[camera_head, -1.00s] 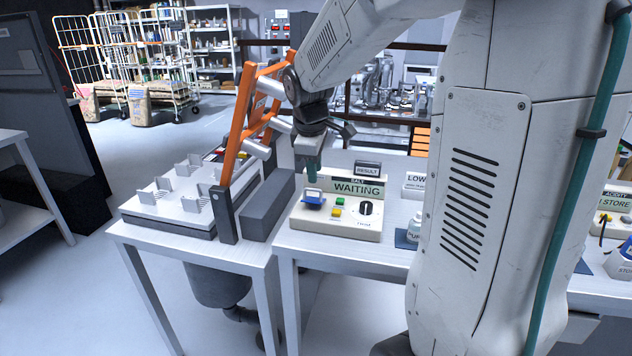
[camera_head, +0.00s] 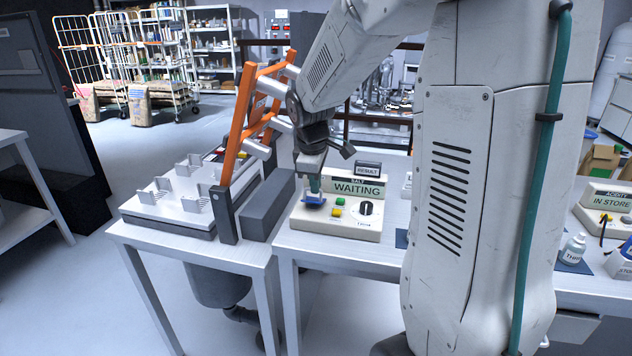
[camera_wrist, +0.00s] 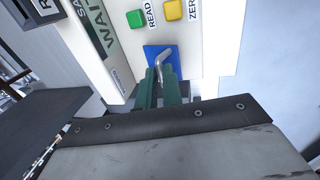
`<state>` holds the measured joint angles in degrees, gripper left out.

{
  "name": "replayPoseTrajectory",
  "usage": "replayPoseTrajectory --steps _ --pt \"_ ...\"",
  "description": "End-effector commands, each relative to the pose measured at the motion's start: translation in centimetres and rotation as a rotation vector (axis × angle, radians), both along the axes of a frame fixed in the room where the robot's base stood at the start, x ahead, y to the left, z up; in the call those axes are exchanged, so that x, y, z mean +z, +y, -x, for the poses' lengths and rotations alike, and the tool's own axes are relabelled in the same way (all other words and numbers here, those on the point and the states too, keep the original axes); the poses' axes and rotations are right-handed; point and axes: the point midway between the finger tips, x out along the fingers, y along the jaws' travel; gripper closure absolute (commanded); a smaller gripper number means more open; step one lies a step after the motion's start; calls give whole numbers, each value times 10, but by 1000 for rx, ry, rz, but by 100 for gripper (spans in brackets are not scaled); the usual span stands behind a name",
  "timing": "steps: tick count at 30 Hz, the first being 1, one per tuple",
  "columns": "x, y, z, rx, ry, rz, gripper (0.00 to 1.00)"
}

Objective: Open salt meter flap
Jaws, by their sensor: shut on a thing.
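The salt meter (camera_head: 348,222) is a cream box on the front table with a sign reading SALT and WAITING (camera_head: 358,188). Its blue flap (camera_head: 314,199) is at the left end of the box and lies about flat. In the wrist view the blue flap (camera_wrist: 152,50) carries a bent metal handle (camera_wrist: 166,60). My gripper (camera_head: 314,184) is over the flap, pointing down. In the wrist view its green fingers (camera_wrist: 160,84) are shut around the handle's near end. The handle is hidden in the head view.
A green READ button (camera_wrist: 150,14) and a yellow ZERO button (camera_wrist: 174,10) sit close beside the flap. A black knob (camera_head: 365,207) is on the box's right. A grey block (camera_head: 270,205) and an orange frame (camera_head: 238,130) stand to the left.

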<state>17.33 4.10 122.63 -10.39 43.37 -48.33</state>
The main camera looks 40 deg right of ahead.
Motion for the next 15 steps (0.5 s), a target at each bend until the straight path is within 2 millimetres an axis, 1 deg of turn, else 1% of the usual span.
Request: replayPoseTrajectory --steps 8,15 --pt "3 -6 -4 -3 48 -61 100" --pt "8 -17 -14 -3 154 -201 100"
